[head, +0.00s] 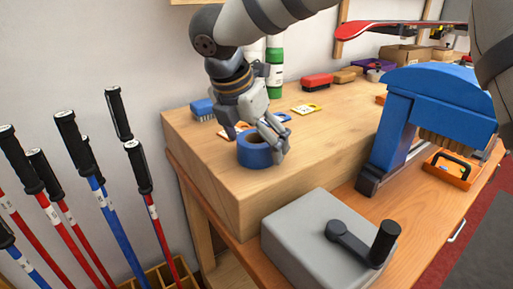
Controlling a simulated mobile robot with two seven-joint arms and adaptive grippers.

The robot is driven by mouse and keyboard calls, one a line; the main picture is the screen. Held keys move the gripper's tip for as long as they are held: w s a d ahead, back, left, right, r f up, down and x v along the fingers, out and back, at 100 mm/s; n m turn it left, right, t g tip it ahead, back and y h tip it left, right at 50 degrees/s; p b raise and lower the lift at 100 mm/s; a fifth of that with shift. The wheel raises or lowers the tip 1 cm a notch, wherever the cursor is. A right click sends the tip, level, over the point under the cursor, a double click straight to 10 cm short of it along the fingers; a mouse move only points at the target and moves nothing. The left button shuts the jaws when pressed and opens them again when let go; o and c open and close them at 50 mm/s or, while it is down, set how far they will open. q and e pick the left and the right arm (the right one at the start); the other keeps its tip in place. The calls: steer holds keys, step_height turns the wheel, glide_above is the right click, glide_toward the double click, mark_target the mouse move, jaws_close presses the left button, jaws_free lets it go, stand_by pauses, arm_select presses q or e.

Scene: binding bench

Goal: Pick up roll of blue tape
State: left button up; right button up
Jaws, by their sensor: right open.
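The roll of blue tape (255,155) lies flat on the wooden bench top, near its front left edge. My right gripper (274,142) is open and points down at the roll, coming from above. Its fingers are at the roll's right side and overlap it in the picture. I cannot tell whether they touch it. The gripper hides part of the roll's rim. My left gripper is not in view.
A blue clamp-like machine (430,105) is at right. A grey box with a crank (318,240) is in front. Ski poles (85,160) stand at left.

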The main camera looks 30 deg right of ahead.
steer(key=shift+w+d+f, duration=0.15)
steer(key=shift+f, duration=0.35)
steer(key=c, duration=1.1)
steer(key=shift+r, duration=0.15)
steer(key=shift+r, duration=0.35)
steer(key=r, duration=0.4)
steer(key=shift+s+a+p, duration=0.2)
steer(key=shift+s+p, duration=0.1)
steer(key=shift+s, duration=0.1)
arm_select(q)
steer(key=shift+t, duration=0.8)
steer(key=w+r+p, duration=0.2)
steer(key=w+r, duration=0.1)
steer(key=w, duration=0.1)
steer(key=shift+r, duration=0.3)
arm_select(e)
steer(key=s+a+r, duration=0.1)
steer(key=s+r, duration=0.1)
steer(key=s, duration=0.2)
steer(key=s+a+r, duration=0.2)
steer(key=s+r, duration=0.1)
steer(key=s, duration=0.1)
steer(key=s+a+r, duration=0.2)
steer(key=s+r, duration=0.1)
steer(key=s, duration=0.1)
steer(key=shift+a, duration=0.15)
